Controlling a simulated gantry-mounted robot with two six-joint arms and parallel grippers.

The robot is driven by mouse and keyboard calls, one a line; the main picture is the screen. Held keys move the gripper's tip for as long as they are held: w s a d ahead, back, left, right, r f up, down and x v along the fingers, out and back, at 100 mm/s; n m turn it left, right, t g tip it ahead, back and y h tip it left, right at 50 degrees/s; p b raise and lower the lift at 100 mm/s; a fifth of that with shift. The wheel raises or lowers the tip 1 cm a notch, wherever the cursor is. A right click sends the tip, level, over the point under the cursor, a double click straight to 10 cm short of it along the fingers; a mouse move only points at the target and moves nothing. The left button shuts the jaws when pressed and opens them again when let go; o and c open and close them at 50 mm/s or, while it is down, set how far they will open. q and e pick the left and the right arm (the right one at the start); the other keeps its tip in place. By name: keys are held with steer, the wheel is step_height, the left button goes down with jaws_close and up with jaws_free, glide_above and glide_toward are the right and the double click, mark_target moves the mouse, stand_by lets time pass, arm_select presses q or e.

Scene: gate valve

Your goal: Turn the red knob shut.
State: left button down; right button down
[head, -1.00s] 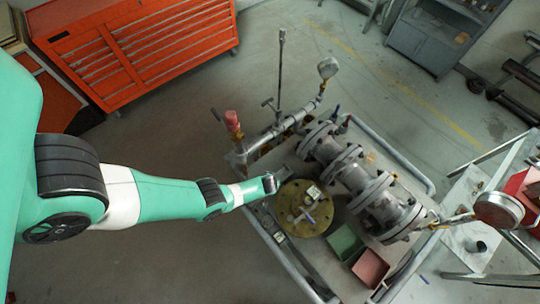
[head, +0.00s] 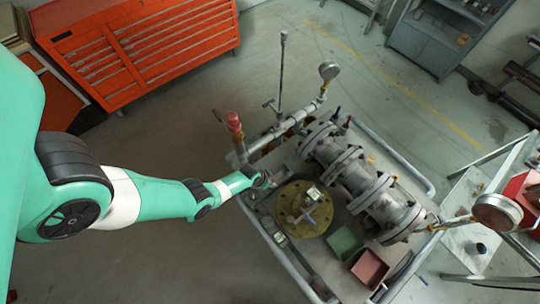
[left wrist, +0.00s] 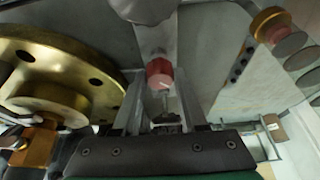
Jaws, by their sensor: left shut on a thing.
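The red knob (left wrist: 159,73) is small and round with a pale line on its face. In the left wrist view it sits between the two fingers of my left gripper (left wrist: 160,85), which is shut on it. In the head view my left gripper (head: 266,179) is at the left edge of the valve rig, just up and left of the brass disc (head: 296,224). I cannot make out the knob there beside the gripper. My right gripper is not in view.
The brass flange (left wrist: 55,75) is close on the left in the wrist view. Grey flanged pipework (head: 358,180) stands to the right, and an upright pipe with a red top (head: 233,121) stands beyond the gripper. Green (head: 345,242) and red (head: 370,268) trays sit at the front.

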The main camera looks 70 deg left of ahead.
arm_select(q)
steer(key=shift+a+f+m+h+b, duration=0.1)
steer(key=shift+m+h+b, duration=0.75)
steer(key=shift+m, duration=1.25)
steer(key=shift+c, duration=2.2)
jaws_free()
steer(key=p+v, duration=0.8)
steer(key=v, duration=0.3)
steer(key=shift+s+r+p, duration=0.25)
steer(key=shift+r+p, duration=0.1)
steer(key=shift+p, duration=0.05)
